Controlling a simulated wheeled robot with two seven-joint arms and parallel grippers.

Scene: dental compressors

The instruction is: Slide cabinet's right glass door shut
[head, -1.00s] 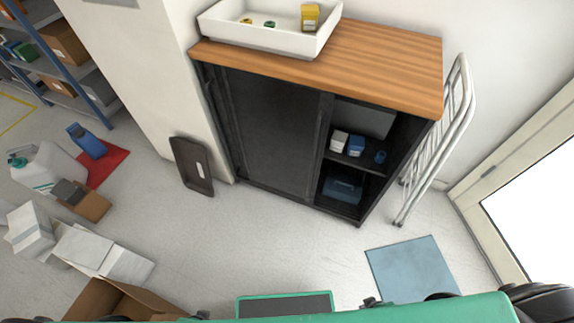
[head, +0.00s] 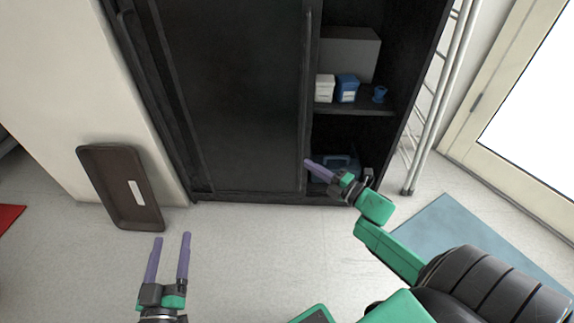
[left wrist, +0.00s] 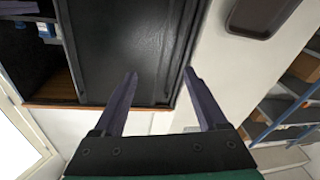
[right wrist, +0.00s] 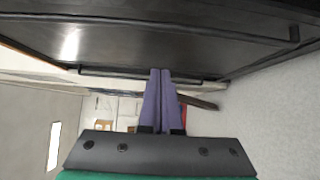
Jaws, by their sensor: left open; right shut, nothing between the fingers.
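The black cabinet (head: 200,194) stands against the wall with its right half open, showing the shelves. A dark glass door panel (head: 235,90) covers the left part, with an upright strip (head: 307,60) along its right edge; I cannot tell whether one or both doors lie there. My right gripper (head: 308,163) is shut and empty, its tips low beside that edge in the head view; contact is unclear. Its fingers (right wrist: 160,72) show near a dark bar in the right wrist view. My left gripper (head: 172,237) is open and empty, in front of the cabinet's lower left.
White and blue boxes (head: 346,88) and a blue cup (head: 379,94) sit on the shelf, with a blue case below. A brown tray (head: 122,190) leans on the wall at left. A ladder (head: 430,110) stands right of the cabinet. A blue mat (head: 445,235) lies on the floor.

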